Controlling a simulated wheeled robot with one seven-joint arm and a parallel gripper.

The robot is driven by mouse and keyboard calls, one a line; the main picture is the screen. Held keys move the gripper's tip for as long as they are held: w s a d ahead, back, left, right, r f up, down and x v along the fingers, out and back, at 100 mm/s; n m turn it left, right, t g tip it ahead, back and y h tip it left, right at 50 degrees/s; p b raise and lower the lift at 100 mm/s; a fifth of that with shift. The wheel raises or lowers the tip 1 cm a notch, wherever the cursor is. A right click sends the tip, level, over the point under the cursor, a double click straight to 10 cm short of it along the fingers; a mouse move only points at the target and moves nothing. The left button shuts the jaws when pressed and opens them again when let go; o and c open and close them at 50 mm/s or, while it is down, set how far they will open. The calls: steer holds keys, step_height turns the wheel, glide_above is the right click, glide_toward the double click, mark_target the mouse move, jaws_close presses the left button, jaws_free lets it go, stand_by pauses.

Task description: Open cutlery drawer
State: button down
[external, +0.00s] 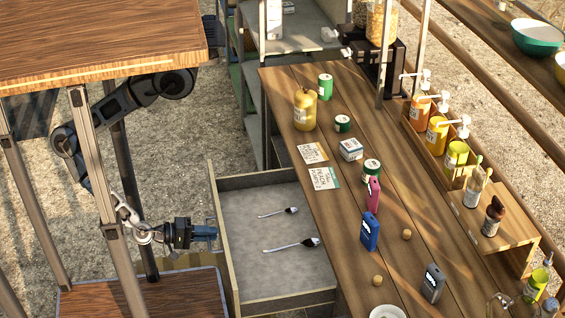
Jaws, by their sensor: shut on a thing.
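The cutlery drawer (272,186) stands pulled out from under the left side of the wooden counter. Two metal utensils lie apart on its grey floor, a smaller one (278,212) toward the back and a larger one (291,246) nearer the middle. My gripper (212,233) is at the outer side of the drawer's front panel, about halfway along it. Its blue fingers are shut on the drawer handle (213,222), which is small and mostly hidden by them.
The counter (345,238) bears cans, boxes, two cards, a pink and a blue container, and a white bowl (387,312). A wooden table (100,40) stands over part of my arm, with its posts close by. A lower wooden surface (145,297) is below my gripper.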

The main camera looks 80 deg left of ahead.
steer(key=shift+s, duration=0.3)
steer(key=c, duration=1.3)
jaws_free()
steer(key=shift+c, duration=0.2)
steer(key=v, duration=0.7)
steer(key=shift+s+b, duration=0.4)
steer(key=shift+b, duration=0.05)
steer(key=shift+w+r, duration=0.1)
steer(key=shift+r, duration=0.05)
steer(key=w+r+m+p, duration=0.1)
steer(key=w+r, duration=0.1)
steer(key=r, duration=0.1)
steer(key=w+a+r+m+t+p, duration=0.1)
steer(key=w+r+p, duration=0.1)
steer(key=w, duration=0.1)
steer(key=w+r+m+y+p, duration=0.1)
steer(key=w+r+m, duration=0.1)
steer(key=r, duration=0.1)
steer(key=shift+w+a+r+t, duration=0.3)
steer(key=shift+w+a, duration=0.05)
steer(key=shift+a, duration=0.05)
steer(key=w+a+r+m+g+h+b, duration=0.1)
steer(key=w+a+r+m+g+b, duration=0.1)
steer(key=w+a+m, duration=0.6)
steer(key=a+r+m+b, duration=0.1)
steer(key=a+m+b, duration=0.1)
steer(key=m, duration=0.4)
steer(key=shift+w+a+r, duration=0.25)
steer(key=shift+w+r, duration=0.05)
steer(key=shift+r, duration=0.1)
